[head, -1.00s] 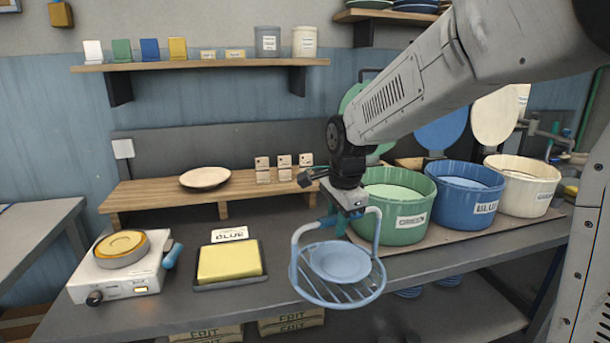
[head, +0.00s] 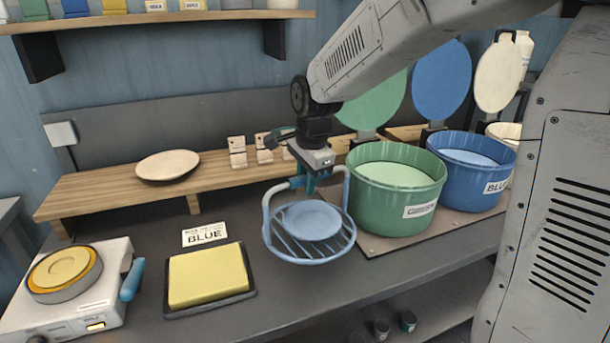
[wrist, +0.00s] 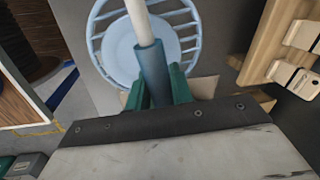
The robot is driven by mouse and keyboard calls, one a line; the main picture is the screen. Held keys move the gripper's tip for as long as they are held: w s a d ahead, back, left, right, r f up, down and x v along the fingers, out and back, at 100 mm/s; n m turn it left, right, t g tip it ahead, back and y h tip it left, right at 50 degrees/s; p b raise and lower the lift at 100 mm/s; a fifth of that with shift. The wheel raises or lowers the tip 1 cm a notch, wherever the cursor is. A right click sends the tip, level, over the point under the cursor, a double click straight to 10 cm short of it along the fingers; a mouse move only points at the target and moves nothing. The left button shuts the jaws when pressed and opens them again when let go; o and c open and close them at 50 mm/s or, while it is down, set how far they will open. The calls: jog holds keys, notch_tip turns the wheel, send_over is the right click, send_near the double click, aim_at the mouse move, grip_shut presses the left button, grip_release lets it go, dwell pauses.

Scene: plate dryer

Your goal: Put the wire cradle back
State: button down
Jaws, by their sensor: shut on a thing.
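The wire cradle (head: 318,258) is a pale blue wire basket with a raised handle. A blue plate (head: 306,221) lies in it. In the wrist view the green fingers of my gripper (wrist: 157,90) close around the blue grip sleeve (wrist: 153,72) of the handle. The plate (wrist: 141,45) and the cradle's wires (wrist: 185,14) show beyond it. Whether the cradle touches the bench top is hard to tell.
A green tub (head: 385,215) and a blue tub (head: 470,195) stand right of the cradle, lids raised behind. A yellow sponge in a tray (head: 208,278), a "BLUE" card (head: 205,234) and a hotplate (head: 75,310) are left. A wooden shelf (head: 110,195) holds a cream plate (head: 168,166).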

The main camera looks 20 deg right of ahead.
jog(key=shift+f, duration=2.95)
jog(key=c, duration=1.1)
grip_release()
jog(key=shift+c, duration=0.2)
jog(key=shift+s, duration=0.1)
notch_tip(320, 180, up, 8)
jog(key=s, duration=0.1)
jog(key=shift+s+d+f, duration=0.15)
jog(key=shift+s, duration=0.05)
